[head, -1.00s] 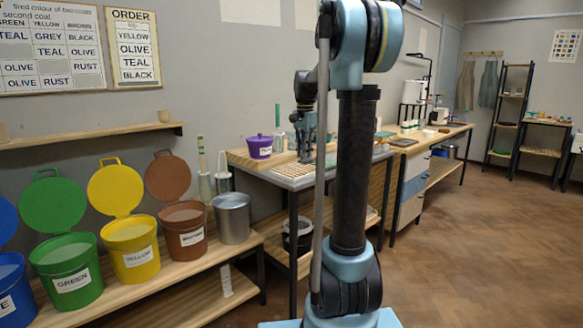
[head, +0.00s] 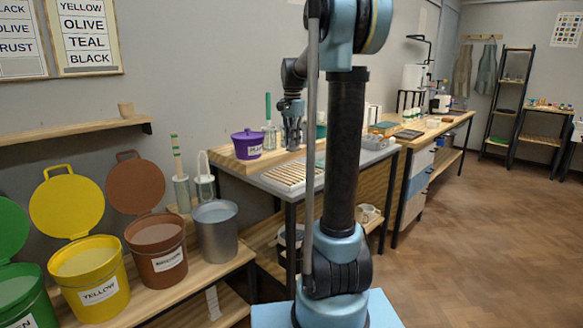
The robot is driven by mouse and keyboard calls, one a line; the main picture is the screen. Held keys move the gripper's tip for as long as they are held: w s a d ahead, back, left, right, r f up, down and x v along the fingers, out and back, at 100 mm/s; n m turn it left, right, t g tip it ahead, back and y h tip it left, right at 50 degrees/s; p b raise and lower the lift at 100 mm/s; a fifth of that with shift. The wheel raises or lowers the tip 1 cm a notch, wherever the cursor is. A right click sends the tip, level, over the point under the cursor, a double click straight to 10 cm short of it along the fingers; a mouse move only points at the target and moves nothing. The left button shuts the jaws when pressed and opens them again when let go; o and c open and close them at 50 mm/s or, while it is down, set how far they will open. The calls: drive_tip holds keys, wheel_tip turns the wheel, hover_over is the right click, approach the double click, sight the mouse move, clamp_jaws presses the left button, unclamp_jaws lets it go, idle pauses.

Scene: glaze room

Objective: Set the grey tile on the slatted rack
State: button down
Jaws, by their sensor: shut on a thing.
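The slatted rack (head: 284,177) is a pale wooden grid lying on the grey worktop, in the middle of the head view. My gripper (head: 292,147) points down above and behind the rack's far edge, near the purple lidded pot. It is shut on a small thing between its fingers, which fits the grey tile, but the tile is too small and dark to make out. I see no tile lying on the rack. My own arm column hides the worktop just right of the rack.
A purple pot (head: 247,145) stands on a wooden board left of my gripper, with a green-handled brush in a jar (head: 269,131) behind. A metal bucket (head: 215,229) and open glaze buckets, including a brown one (head: 158,253), line the lower left shelf. Floor (head: 460,260) is clear at right.

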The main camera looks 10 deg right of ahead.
drive_tip(key=shift+f, duration=4.3)
drive_tip(key=shift+f, duration=0.1)
drive_tip(key=c, duration=1.6)
unclamp_jaws()
wheel_tip(320, 180, up, 12)
drive_tip(key=shift+s+r, duration=0.1)
drive_tip(key=s+f+n, duration=0.3)
drive_tip(key=s+f, duration=0.5)
drive_tip(key=s, duration=0.4)
drive_tip(key=s+f+n+t, duration=0.1)
drive_tip(key=s+f+n, duration=0.3)
drive_tip(key=s+f, duration=0.4)
drive_tip(key=s+f+n+t, duration=0.1)
drive_tip(key=s+f+n, duration=0.3)
drive_tip(key=s+f, duration=0.4)
drive_tip(key=s, duration=0.7)
drive_tip(key=shift+s+d, duration=0.3)
drive_tip(key=shift+s, duration=0.05)
